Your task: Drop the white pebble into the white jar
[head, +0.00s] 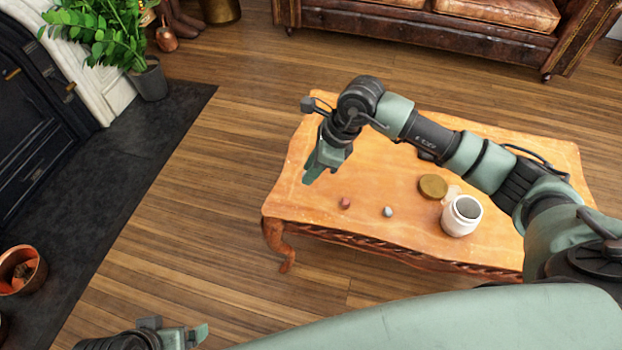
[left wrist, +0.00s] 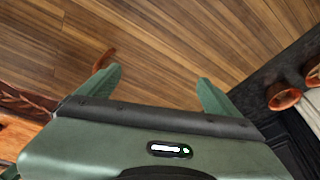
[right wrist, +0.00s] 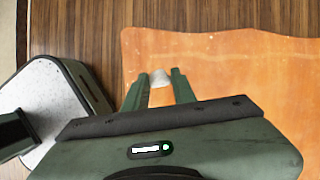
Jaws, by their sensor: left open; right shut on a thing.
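The white jar (head: 462,216) stands upright on the wooden table, its mouth open and facing up. My right gripper (head: 312,177) is above the table's left part, well to the left of the jar. In the right wrist view, my right gripper (right wrist: 160,84) is shut on the white pebble (right wrist: 160,77), which shows between its fingertips. In the head view the fingers hide this pebble. My left gripper (left wrist: 161,75) is open and empty over the wooden floor, away from the table. Only part of it shows at the head view's bottom edge.
A reddish pebble (head: 345,203) and a pale bluish pebble (head: 388,211) lie on the table (head: 300,205) left of the jar. A round brown lid (head: 433,187) lies behind the jar. My right arm spans the table's back and right. A leather sofa (head: 430,25) stands behind.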

